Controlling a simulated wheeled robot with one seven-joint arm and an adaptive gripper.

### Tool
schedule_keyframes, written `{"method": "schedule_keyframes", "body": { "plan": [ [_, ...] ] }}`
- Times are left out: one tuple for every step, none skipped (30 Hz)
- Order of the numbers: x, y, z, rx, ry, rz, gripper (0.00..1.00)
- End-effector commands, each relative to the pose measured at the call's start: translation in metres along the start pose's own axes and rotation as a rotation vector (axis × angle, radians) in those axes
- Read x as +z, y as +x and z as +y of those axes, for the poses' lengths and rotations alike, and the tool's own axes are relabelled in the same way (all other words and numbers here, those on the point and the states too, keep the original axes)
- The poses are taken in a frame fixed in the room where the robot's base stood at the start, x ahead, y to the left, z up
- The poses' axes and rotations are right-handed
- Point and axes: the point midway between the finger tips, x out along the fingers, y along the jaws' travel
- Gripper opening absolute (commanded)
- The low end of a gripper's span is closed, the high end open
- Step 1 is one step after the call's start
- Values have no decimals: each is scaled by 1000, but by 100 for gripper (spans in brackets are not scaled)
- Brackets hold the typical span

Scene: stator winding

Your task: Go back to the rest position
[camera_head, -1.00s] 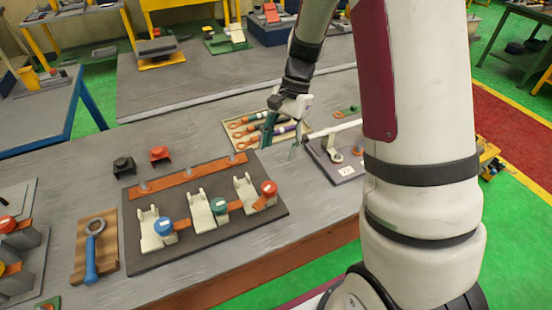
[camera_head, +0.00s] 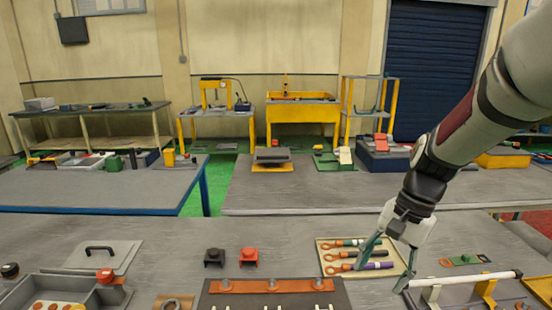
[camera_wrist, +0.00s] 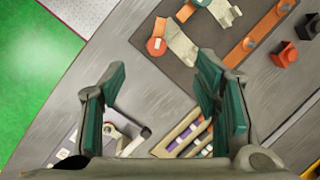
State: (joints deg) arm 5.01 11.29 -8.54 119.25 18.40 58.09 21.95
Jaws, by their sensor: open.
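My gripper (camera_head: 388,262) is open and empty in the head view, with its green-padded fingers apart. It hangs over the right side of a beige tray (camera_head: 323,262) that holds several tools with coloured handles. In the wrist view my gripper (camera_wrist: 165,100) shows both fingers spread, with bare grey table between them. The tray (camera_wrist: 163,150) shows low in that view, partly hidden behind the right finger.
A dark board with an orange strip (camera_head: 270,286) lies left of the tray. Black (camera_head: 214,257) and red (camera_head: 249,257) blocks stand behind it. A white-barred fixture (camera_head: 466,279) lies right of my gripper. More tables stand behind.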

Motion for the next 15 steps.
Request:
{"method": "schedule_keyframes", "body": {
  "plan": [
    [13,-14,1,-13,-57,36,57],
    [20,-21,2,-18,-90,56,57],
    [28,-30,5,-22,-136,83,57],
    [35,-36,6,-26,-168,104,57],
    [42,-42,9,-29,-202,124,57],
    [51,-49,12,-32,-245,151,57],
    [57,-55,14,-34,-280,173,57],
    [64,-60,17,-35,-313,196,57],
    [72,-66,20,-37,-357,226,57],
    [78,-70,23,-36,-388,248,57],
    [85,-74,26,-37,-421,271,57],
    [93,-79,31,-35,-463,302,57],
    [99,-83,34,-34,-496,326,57],
    [105,-86,38,-33,-526,349,57],
    [112,-90,43,-29,-568,383,57]
  ]
}}
